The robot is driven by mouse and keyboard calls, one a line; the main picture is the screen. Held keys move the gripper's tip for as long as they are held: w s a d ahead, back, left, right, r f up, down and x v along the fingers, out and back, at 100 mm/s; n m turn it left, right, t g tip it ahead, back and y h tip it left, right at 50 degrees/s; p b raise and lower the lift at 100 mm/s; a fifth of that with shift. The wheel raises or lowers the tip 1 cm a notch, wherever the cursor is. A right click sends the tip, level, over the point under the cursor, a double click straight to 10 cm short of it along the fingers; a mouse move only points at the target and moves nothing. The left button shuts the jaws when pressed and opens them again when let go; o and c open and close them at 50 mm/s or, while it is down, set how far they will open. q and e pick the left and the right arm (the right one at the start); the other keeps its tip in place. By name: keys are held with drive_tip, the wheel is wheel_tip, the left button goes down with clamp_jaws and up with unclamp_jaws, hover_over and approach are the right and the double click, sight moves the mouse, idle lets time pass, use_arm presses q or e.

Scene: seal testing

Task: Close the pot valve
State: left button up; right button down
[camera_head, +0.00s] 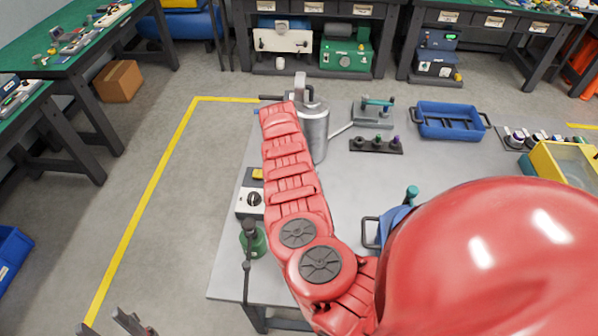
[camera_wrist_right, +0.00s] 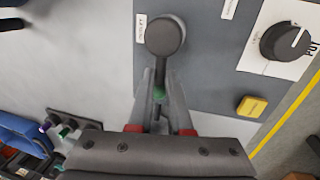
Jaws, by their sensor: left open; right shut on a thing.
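The silver metal pot (camera_head: 316,135) stands at the table's far left edge, partly behind my right arm. A grey control box (camera_head: 249,204) with a black dial and a yellow button sits nearer; my right arm covers part of it. In the right wrist view, a lever with a round black knob (camera_wrist_right: 165,36) stands over the grey panel. My right gripper (camera_wrist_right: 160,92) is shut on this lever just below the knob; a bit of green shows between its fingers. My right gripper is hidden in the head view. My left gripper (camera_head: 104,323) is open and empty over the floor at bottom left.
A blue tray (camera_head: 449,134) and a black rack (camera_head: 376,146) of small coloured parts lie at the table's back. A green-based item (camera_head: 252,243) stands near the left edge. A yellow-rimmed bin (camera_head: 562,166) is at right.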

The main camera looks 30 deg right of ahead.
idle(0.5)
drive_tip(key=c, duration=0.8)
unclamp_jaws()
drive_tip(key=shift+c, duration=0.2)
wheel_tip(320, 180, up, 17)
drive_tip(key=w+a+b, duration=0.2)
drive_tip(key=b, duration=0.2)
drive_tip(key=shift+a, duration=0.25)
